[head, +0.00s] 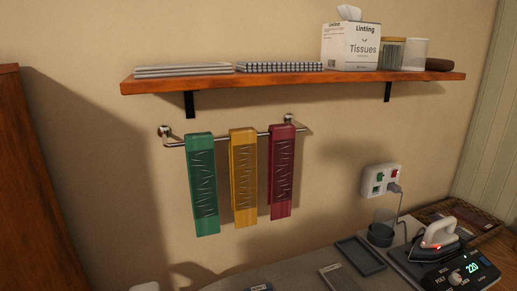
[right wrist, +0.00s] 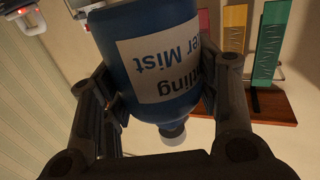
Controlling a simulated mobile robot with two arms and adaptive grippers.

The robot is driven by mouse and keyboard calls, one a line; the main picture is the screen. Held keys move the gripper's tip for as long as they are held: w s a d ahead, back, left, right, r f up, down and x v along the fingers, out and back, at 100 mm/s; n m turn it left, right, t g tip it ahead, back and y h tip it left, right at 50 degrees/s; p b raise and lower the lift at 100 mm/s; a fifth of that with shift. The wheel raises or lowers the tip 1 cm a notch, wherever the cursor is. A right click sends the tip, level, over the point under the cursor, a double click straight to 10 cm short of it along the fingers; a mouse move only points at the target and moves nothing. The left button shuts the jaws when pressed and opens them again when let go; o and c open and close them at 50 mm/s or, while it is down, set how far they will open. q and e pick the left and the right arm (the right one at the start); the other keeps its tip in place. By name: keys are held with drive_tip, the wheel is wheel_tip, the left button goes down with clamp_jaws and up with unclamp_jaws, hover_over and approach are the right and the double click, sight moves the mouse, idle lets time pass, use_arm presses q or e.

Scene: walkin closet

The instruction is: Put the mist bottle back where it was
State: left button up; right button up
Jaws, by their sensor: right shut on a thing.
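The mist bottle (right wrist: 158,70) is blue with a white label reading "Mist" and a pale cap. It shows in the right wrist view, where the picture is turned over and the label text appears upside down. My right gripper (right wrist: 162,88) is shut on the bottle, with one dark finger on each side of its body. The bottle and my right gripper are outside the head view. My left gripper is in neither view. What lies under the bottle is hidden.
A wooden shelf (head: 290,82) holds a tissue box (head: 350,47), folded cloths and jars. Green, yellow and red pieces hang from a rail (head: 175,144).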

drive_tip(key=shift+d+r, duration=0.1)
drive_tip(key=shift+r, duration=0.1)
drive_tip(key=shift+a+p, duration=0.25)
drive_tip(key=shift+p, duration=0.1)
drive_tip(key=w+a+n+y+p, duration=0.1)
drive_tip(key=a+y+p, duration=0.1)
drive_tip(key=a, duration=0.3)
drive_tip(key=w+a+n+y+p, duration=0.1)
drive_tip(key=a+p, duration=0.3)
drive_tip(key=a, duration=0.2)
drive_tip(key=shift+w+a+y, duration=0.15)
drive_tip(key=shift+w+y, duration=0.15)
drive_tip(key=shift+y, duration=0.1)
